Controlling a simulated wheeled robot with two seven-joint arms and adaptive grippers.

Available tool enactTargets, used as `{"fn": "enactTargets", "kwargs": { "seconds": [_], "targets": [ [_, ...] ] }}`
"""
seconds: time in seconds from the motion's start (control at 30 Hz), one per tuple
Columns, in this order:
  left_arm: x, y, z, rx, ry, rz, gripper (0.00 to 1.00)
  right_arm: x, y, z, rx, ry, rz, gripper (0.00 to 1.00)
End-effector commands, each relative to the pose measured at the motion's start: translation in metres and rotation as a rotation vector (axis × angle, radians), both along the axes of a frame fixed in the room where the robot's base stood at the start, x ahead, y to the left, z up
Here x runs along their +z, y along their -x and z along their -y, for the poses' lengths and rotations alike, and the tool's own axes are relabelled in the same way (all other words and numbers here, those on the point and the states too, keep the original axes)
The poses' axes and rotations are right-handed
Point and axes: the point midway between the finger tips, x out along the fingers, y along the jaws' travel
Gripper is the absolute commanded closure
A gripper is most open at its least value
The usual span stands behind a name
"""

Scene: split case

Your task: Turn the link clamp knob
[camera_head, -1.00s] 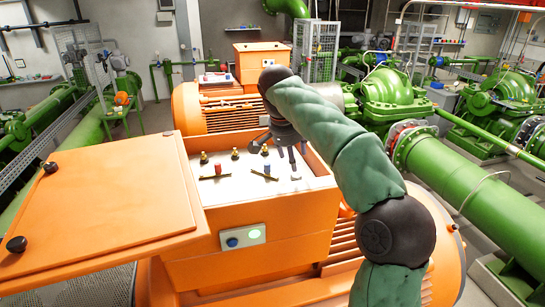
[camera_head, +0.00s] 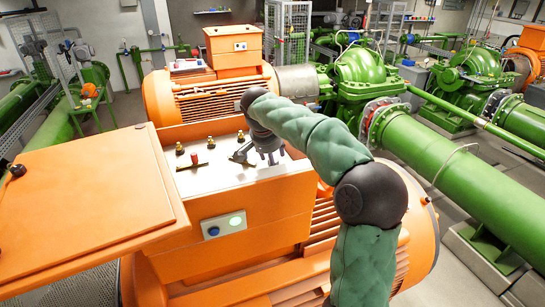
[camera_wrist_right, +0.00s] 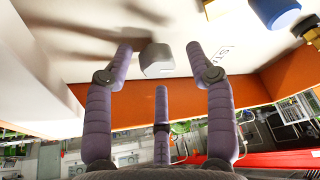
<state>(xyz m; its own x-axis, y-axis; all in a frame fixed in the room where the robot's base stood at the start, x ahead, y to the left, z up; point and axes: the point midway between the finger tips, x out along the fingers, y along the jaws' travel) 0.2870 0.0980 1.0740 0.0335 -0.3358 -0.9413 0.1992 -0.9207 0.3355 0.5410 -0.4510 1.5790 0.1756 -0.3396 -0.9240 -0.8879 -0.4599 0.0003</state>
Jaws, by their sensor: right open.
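My right gripper (camera_head: 268,158) is over the right end of the white terminal panel (camera_head: 215,179) in the orange case. Its fingers are spread, with nothing gripped. In the right wrist view a small grey block (camera_wrist_right: 157,64) on the panel shows between the two outer fingertips; contact is unclear. A blue knob (camera_wrist_right: 273,12) is at the upper right of that view, outside the fingers. In the head view a red knob (camera_head: 195,159) stands on a dark link bar at the panel's left. The gripper largely hides the panel's right side. My left gripper is out of view.
Several brass terminals (camera_head: 180,148) stand along the panel's back. The case's orange lid (camera_head: 85,195) hangs open at the left. A switch plate (camera_head: 224,225) is on the case's front. Large orange motors and green pipes (camera_head: 440,165) surround the case.

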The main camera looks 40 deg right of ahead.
Motion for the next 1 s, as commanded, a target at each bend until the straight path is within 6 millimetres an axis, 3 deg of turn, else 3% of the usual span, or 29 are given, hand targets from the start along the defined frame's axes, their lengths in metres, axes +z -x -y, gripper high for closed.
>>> {"fn": "enactTargets", "kwargs": {
  "seconds": [0.33,0.37,0.53,1.0],
  "targets": [
    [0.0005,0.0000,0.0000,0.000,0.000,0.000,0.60,-0.0040,-0.0006,0.0013,0.000,0.000,0.000,0.44],
    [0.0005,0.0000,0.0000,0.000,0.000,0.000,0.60,-0.0040,-0.0006,0.0013,0.000,0.000,0.000,0.50],
    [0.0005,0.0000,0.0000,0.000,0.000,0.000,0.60,-0.0034,-0.0009,0.0015,0.000,0.000,0.001,0.98],
    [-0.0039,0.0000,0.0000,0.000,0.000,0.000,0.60,0.0000,-0.0011,0.0035,0.067,0.005,0.013,0.98]
  ]
}}
